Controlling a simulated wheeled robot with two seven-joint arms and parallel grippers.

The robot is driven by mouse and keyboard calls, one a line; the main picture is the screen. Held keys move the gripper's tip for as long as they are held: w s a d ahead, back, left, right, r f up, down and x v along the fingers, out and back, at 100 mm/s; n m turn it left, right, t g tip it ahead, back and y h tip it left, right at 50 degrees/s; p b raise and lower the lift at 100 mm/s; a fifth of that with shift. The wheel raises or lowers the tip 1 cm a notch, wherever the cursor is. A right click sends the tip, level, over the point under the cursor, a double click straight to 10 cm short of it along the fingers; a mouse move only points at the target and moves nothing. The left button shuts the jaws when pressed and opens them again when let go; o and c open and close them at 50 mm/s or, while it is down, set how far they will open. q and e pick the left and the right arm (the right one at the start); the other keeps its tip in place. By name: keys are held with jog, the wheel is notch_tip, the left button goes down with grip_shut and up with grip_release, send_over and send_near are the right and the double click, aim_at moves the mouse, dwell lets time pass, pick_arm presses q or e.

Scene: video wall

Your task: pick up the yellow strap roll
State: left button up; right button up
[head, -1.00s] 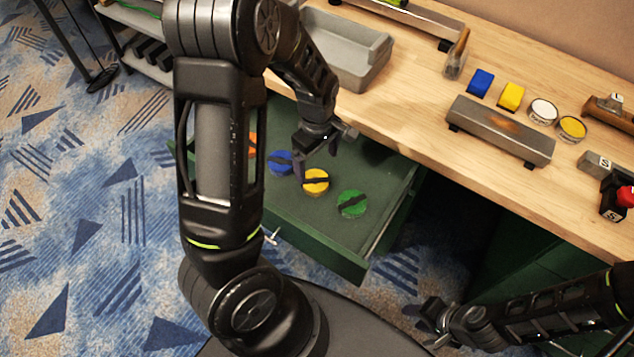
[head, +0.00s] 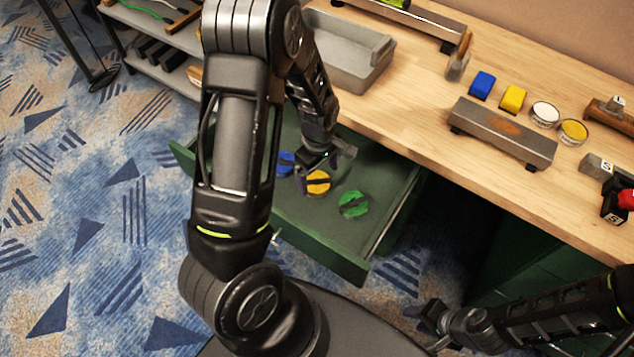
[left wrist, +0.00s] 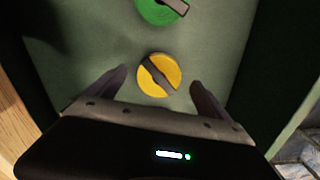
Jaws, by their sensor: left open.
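The yellow strap roll (head: 318,183) is a round disc with a dark band across it, lying on the floor of the open green drawer. In the left wrist view the yellow roll (left wrist: 159,75) sits ahead of and between the fingertips. My left gripper (head: 326,165) is open above the drawer, just over the yellow roll, with nothing in its jaws (left wrist: 155,85). In the head view it is close to the roll's upper edge; I cannot tell the exact gap. My right gripper (head: 432,318) is low at the right, away from the drawer; its jaws are unclear.
A green roll (head: 354,204) lies right of the yellow one, a blue roll (head: 286,164) left of it. The drawer's front wall (head: 318,250) rises around them. The wooden bench (head: 420,110) above holds a grey tray (head: 345,75) and a metal block (head: 503,134).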

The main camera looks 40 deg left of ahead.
aim_at(318, 182)
pick_arm(q)
notch_tip(318, 182, down, 2)
jog(key=shift+f, duration=0.25)
jog(key=shift+c, duration=0.2)
jog(key=c, duration=1.7)
jog(key=shift+o, duration=0.2)
jog(key=shift+r, duration=0.1)
notch_tip(318, 182, up, 10)
dwell(0.3)
